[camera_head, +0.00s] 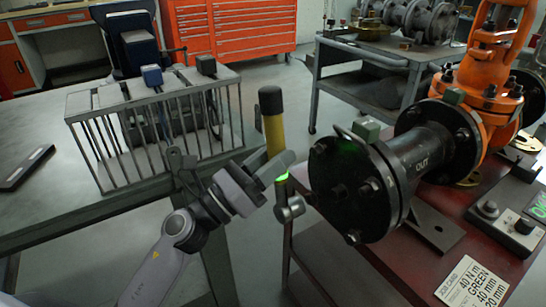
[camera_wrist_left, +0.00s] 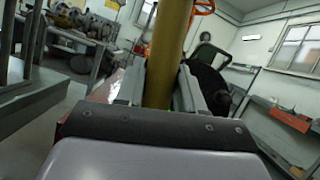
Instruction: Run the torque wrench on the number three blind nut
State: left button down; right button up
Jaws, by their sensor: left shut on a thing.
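The torque wrench (camera_head: 273,132) has a yellow shaft, a black grip at the top and a grey metal head at the lower end. My left gripper (camera_head: 270,171) is shut on its shaft and holds it nearly upright, slightly tilted. The yellow shaft also stands between the fingers in the left wrist view (camera_wrist_left: 167,55). A small green light shows near the wrench head. The black blind flange (camera_head: 335,195) carries several nuts, one at its lower edge (camera_head: 353,237). The wrench head is left of the flange, apparently apart from it. I cannot tell which nut is number three. My right gripper is not in view.
The flange ends a black pipe marked OUT (camera_head: 425,160) on a red bench, joined to an orange valve (camera_head: 490,95). A job card (camera_head: 475,285) and control box (camera_head: 510,222) lie to the right. A wire rack (camera_head: 165,150) stands on the left table.

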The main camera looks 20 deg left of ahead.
pick_arm(q)
jog(key=shift+w+d+r, duration=0.1)
jog(key=shift+r, duration=0.1)
jog(key=shift+w+d, duration=0.9)
jog(key=shift+w, duration=0.35)
jog(key=shift+r, duration=0.15)
dwell(1.1)
jog(key=shift+d+f+b, duration=0.25)
jog(key=shift+f+b, duration=0.05)
jog(key=shift+b, duration=0.25)
dwell(1.0)
